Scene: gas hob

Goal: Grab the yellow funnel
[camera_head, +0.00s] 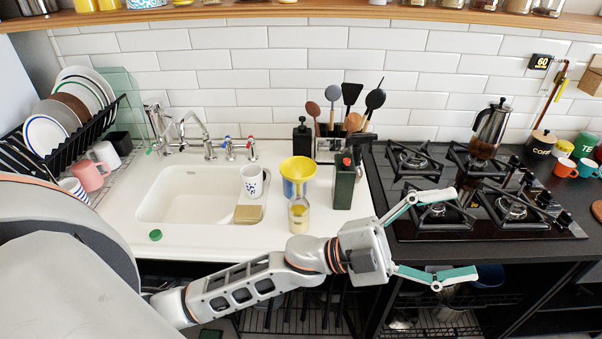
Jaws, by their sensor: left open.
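The yellow funnel (309,170) sits wide end up on top of a blue and white container (295,188), on the white counter just right of the sink. Its spout is hidden inside or behind the container. My left gripper (465,234) is open and empty, with its teal-padded fingers spread wide. It points right, in front of the hob's front edge, to the right of and nearer than the funnel. It touches nothing that I can see. My right gripper does not show.
A glass jar (299,215) stands in front of the funnel, and a dark green bottle (344,181) stands right of it. A patterned cup (252,180) is at the sink's right side. A utensil holder (328,146) is behind. The gas hob (470,195) lies to the right.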

